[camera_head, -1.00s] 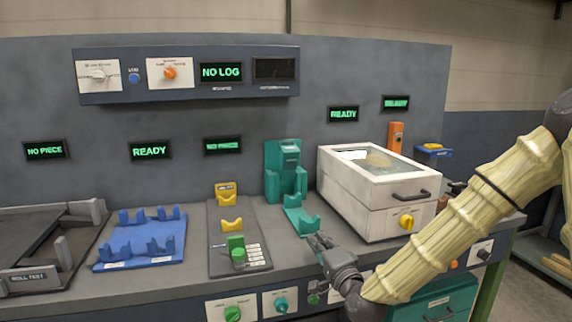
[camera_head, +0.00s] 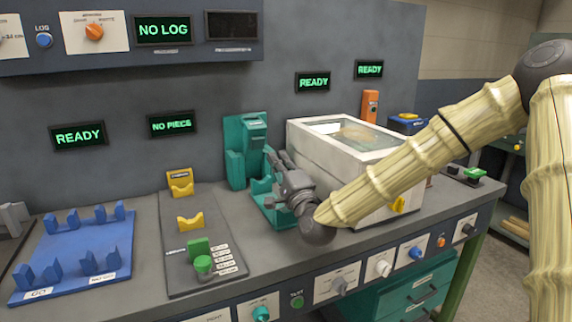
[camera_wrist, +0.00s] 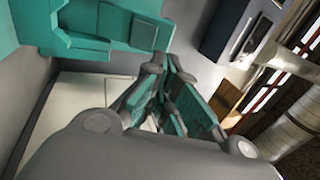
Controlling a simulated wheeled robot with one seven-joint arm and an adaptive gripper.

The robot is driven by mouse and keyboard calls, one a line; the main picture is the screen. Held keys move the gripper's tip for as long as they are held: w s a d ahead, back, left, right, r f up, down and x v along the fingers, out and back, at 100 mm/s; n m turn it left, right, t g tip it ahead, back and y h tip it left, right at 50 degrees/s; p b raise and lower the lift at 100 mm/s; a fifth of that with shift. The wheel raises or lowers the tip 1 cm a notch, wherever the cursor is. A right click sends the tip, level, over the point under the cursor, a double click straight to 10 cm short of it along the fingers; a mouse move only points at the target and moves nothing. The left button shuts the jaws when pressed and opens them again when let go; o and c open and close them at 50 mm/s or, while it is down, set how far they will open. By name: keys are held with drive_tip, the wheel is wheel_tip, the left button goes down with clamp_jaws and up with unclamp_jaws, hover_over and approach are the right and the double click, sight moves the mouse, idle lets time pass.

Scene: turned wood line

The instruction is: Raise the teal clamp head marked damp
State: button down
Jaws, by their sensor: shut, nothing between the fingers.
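The teal clamp (camera_head: 236,168) stands upright against the back panel, with its head (camera_head: 253,128) at the top. Any marking on the head is too small to read. A teal cradle (camera_head: 262,188) lies low in front of it, partly hidden by my gripper. My gripper (camera_head: 271,156) is shut and empty, just right of the clamp's upright and below its head, with its fingers pointing up and left. The wrist view shows the fingers (camera_wrist: 166,80) close together with teal parts (camera_wrist: 85,30) beyond them; I cannot tell whether they touch.
A white box with a glass lid (camera_head: 335,155) stands close on the right, behind my arm. A grey plate with yellow holders and a green block (camera_head: 200,245) lies to the left, then a blue rack (camera_head: 85,245). The bench front carries knobs (camera_head: 383,267).

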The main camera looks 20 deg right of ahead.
sight(263, 132)
drive_tip(key=x, duration=0.9)
drive_tip(key=shift+w+r, duration=0.1)
drive_tip(key=shift+w, duration=0.2)
drive_tip(key=shift+w+r, duration=0.1)
drive_tip(key=shift+w, duration=0.05)
